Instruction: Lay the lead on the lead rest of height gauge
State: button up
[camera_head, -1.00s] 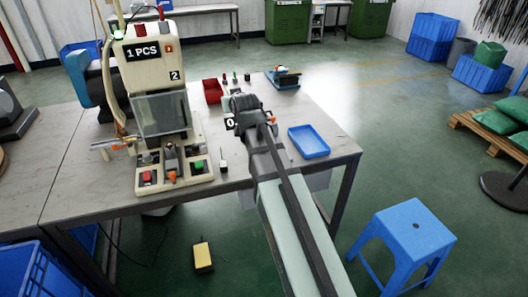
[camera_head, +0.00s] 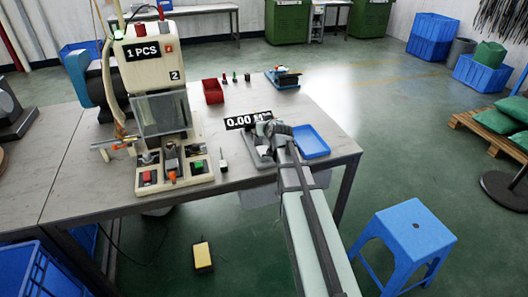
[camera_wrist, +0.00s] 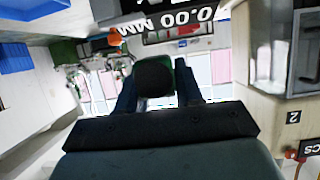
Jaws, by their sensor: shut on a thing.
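The height gauge (camera_head: 258,158) stands on the table's right part, with a grey base and a black display reading 0.00 (camera_head: 240,121). The display shows upside down at the top of the wrist view (camera_wrist: 172,25). My gripper (camera_head: 268,130) is over the right side of the gauge. In the wrist view its fingers (camera_wrist: 157,88) are shut on a dark, rounded piece with a green edge, which I take as the lead (camera_wrist: 155,75). An orange part (camera_wrist: 115,40) shows beyond it. My arm and hand hide much of the gauge, and I cannot make out the lead rest or any contact.
A blue tray (camera_head: 318,144) lies close on the right of the gauge. A moulding machine (camera_head: 158,85) stands on the left, with a small upright probe-like piece (camera_head: 223,166) between. A red bin (camera_head: 213,91), several small parts and a blue fixture (camera_head: 283,77) sit behind.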

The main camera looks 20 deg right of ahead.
aim_at(263, 149)
jog(key=shift+f, duration=4.85)
jog(key=shift+f, duration=0.1)
jog(key=o, duration=1.1)
